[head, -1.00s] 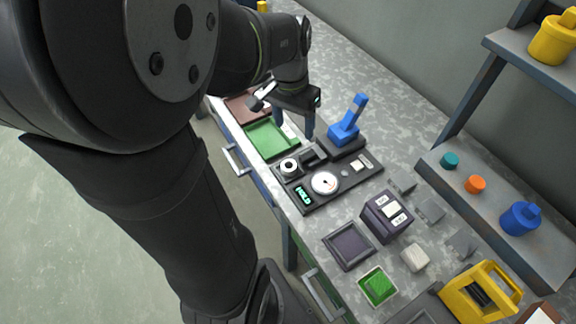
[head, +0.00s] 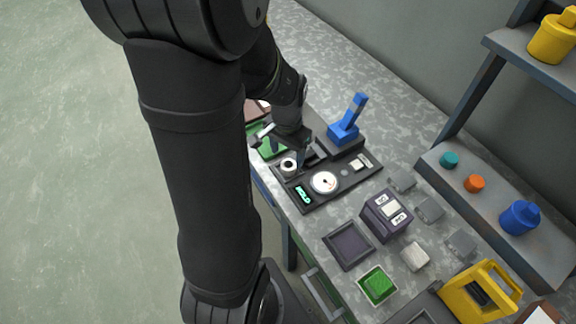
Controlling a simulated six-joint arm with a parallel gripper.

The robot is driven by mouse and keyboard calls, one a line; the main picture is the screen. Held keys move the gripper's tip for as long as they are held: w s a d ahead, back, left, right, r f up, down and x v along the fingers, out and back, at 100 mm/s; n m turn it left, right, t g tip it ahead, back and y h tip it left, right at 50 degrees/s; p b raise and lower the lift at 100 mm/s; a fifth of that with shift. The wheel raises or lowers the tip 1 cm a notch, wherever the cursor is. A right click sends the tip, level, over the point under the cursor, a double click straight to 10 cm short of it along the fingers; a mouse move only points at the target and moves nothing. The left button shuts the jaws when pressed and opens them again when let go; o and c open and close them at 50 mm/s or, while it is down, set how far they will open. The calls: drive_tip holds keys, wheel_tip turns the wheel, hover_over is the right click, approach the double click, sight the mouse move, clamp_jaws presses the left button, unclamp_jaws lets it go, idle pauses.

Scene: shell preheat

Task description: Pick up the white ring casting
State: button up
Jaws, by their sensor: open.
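The white ring casting (head: 288,164) sits at the far left end of the black fixture panel (head: 330,189), its dark centre hole facing up. My gripper (head: 287,152) is open and points down just above and beside the ring, with one finger on each side of it in the picture. I cannot tell the exact gap between the fingers and the ring. Part of the fixture behind the ring is hidden by my gripper.
A gauge dial (head: 324,182) and a blue lever (head: 346,121) stand close to the ring's right. A dark box (head: 386,214), an empty dark tray (head: 348,246) and a yellow-handled device (head: 480,293) stand nearer along the bench.

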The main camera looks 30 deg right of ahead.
sight(287, 163)
drive_tip(key=shift+f, duration=2.55)
drive_tip(key=c, duration=1.1)
